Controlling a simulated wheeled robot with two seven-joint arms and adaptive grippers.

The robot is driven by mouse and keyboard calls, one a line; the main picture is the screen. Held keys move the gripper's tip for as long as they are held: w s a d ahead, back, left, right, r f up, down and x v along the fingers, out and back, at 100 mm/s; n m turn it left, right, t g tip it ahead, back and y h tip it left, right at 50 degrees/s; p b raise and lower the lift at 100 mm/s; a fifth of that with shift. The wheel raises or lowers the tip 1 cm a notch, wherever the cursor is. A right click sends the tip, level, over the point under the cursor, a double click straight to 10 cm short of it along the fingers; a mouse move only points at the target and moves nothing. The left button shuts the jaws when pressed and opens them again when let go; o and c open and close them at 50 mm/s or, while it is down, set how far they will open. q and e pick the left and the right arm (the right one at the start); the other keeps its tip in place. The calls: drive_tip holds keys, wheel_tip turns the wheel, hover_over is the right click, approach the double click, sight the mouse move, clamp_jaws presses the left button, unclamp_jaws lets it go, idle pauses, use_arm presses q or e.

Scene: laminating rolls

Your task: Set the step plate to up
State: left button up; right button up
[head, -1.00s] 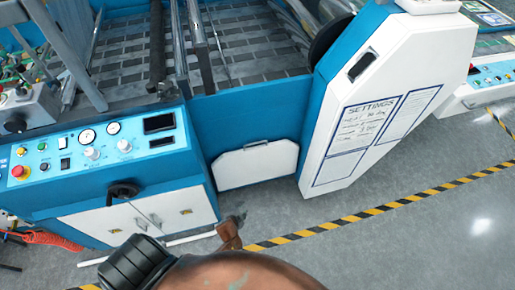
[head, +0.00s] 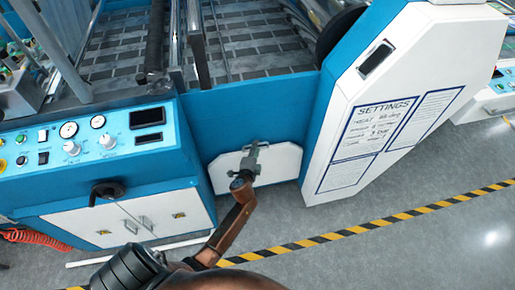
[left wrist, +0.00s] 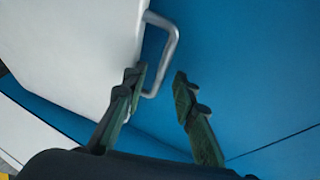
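The step plate (head: 280,163) is a white panel with cut corners, low on the machine's blue front in the head view. I cannot tell its exact tilt. Its metal handle (left wrist: 174,42) is at the plate's edge in the left wrist view; in the head view my gripper largely covers it. My left gripper (head: 254,150) is in front of the plate's top edge at the handle. In the left wrist view the gripper (left wrist: 160,80) has its two fingers apart, with the handle's lower end appearing between the tips. Contact is not clear. My right gripper is not in view.
A control panel (head: 90,140) with a black crank knob (head: 107,192) stands to the left. A white housing with a SETTINGS sheet (head: 375,135) stands close on the right. Grey floor with a yellow-black stripe (head: 385,222) lies in front.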

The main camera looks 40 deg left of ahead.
use_arm(q)
drive_tip(key=shift+w+a+f, duration=0.1)
drive_tip(key=shift+w+a, duration=0.05)
drive_tip(key=shift+w, duration=0.25)
drive_tip(key=shift+c, duration=0.2)
clamp_jaws()
idle(0.3)
